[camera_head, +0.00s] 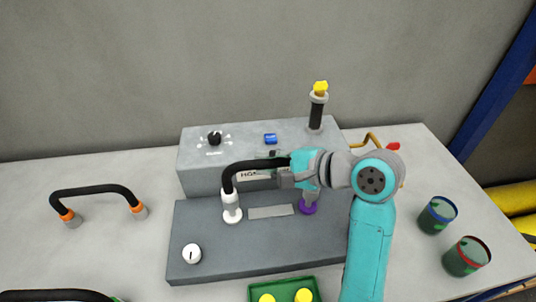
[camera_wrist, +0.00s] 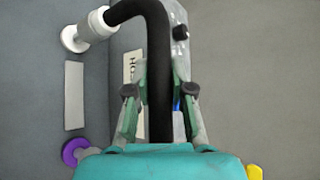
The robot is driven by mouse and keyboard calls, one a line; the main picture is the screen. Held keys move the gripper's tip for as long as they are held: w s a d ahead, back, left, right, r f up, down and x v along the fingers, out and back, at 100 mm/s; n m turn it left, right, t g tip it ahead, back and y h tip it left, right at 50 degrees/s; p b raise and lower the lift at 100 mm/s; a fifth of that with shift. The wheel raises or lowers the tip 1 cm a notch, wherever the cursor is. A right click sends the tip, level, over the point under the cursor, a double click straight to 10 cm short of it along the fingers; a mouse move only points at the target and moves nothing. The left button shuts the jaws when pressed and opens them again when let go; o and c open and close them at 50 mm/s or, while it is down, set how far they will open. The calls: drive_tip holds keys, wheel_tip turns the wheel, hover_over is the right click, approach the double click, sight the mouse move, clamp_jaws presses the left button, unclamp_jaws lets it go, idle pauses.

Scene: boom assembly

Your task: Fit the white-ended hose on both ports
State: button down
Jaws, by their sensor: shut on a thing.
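The black hose (camera_head: 255,164) is held in my gripper (camera_head: 287,178) above the grey base plate. Its left end bends down, and its white end piece (camera_head: 231,197) meets the white port (camera_head: 232,215); I cannot tell how fully it is seated. In the wrist view the hose (camera_wrist: 158,80) runs between the two fingers of my gripper (camera_wrist: 160,92), and the white end (camera_wrist: 93,26) lines up with the white port's flange (camera_wrist: 70,39). The purple port (camera_head: 308,208) stands below my wrist, partly covered by it; its ring also shows in the wrist view (camera_wrist: 75,151). The hose's other end is hidden.
A grey box (camera_head: 205,179) with a dark knob (camera_head: 214,138) and a yellow-topped post (camera_head: 316,113) stands behind the plate (camera_head: 225,263). An orange-ended hose (camera_head: 95,190) lies left. A green tray (camera_head: 283,285) is in front; two cups (camera_head: 437,215) (camera_head: 466,256) stand right.

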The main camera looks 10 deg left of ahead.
drive_tip(key=shift+f, duration=2)
idle(0.5)
drive_tip(key=c, duration=1.3)
unclamp_jaws()
drive_tip(key=v, duration=1.1)
